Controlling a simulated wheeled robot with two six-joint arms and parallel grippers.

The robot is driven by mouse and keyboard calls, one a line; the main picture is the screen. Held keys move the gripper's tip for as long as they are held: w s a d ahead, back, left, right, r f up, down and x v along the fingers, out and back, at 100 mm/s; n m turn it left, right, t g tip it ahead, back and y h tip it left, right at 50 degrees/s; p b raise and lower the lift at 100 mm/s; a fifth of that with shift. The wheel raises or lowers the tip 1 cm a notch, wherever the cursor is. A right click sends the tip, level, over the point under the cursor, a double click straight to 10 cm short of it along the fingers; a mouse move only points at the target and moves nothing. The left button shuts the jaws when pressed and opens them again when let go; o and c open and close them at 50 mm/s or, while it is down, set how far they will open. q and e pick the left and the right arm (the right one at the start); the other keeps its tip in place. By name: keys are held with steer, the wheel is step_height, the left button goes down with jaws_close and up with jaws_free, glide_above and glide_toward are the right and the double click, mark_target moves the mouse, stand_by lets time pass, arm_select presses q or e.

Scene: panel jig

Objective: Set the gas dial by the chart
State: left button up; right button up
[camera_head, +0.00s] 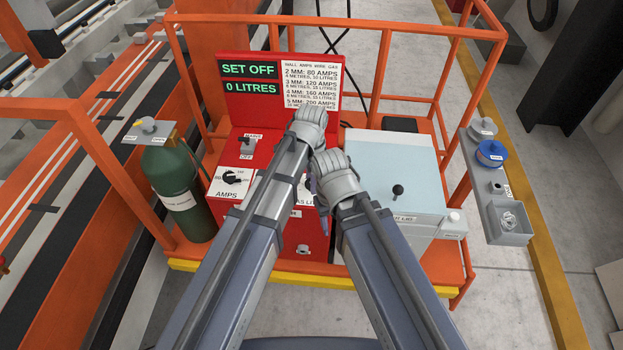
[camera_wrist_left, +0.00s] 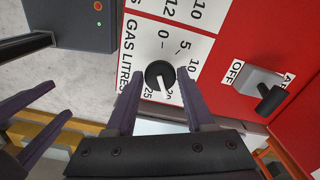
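The gas dial (camera_wrist_left: 158,75) is a black knob with a white pointer on a white GAS LITRES scale in the left wrist view. My left gripper (camera_wrist_left: 161,74) is open, with one finger either side of the knob; I cannot tell whether they touch it. In the head view my arms hide the dial. The chart (camera_head: 311,85) lists wall, amps, wire and gas; its top row reads 2 mm, 80 amps, 10 litres. The display (camera_head: 250,79) beside it reads SET OFF and 0 LITRES. My right gripper's fingers (camera_wrist_left: 32,122) show spread at the left wrist view's lower left.
The AMPS dial (camera_head: 233,178) and MAINS switch (camera_head: 248,143) are left of my arms. Another switch (camera_wrist_left: 268,92) with an OFF label is near the gas dial. A green cylinder (camera_head: 180,185) stands left, a pale box (camera_head: 395,165) right. Orange rails (camera_head: 445,100) surround the machine.

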arm_select(q)
steer(key=o, duration=0.3)
steer(key=shift+o, duration=0.2)
step_height(320, 180, up, 8)
steer(key=p, duration=0.8)
steer(key=shift+f, duration=0.1)
steer(key=s+a+n, duration=0.5)
steer(key=a+n, duration=0.3)
steer(key=a, duration=0.1)
steer(key=s+a+n, duration=0.4)
steer(key=a+n, duration=0.3)
steer(key=a, duration=0.1)
steer(key=s+d+f+m+y+b, duration=0.1)
steer(key=s+d+f+m+b, duration=0.2)
steer(key=d, duration=0.8)
step_height(320, 180, down, 4)
steer(key=s+b, duration=0.2)
steer(key=b, duration=0.2)
steer(key=shift+s+r+m, duration=0.2)
steer(key=shift+s+m, duration=0.1)
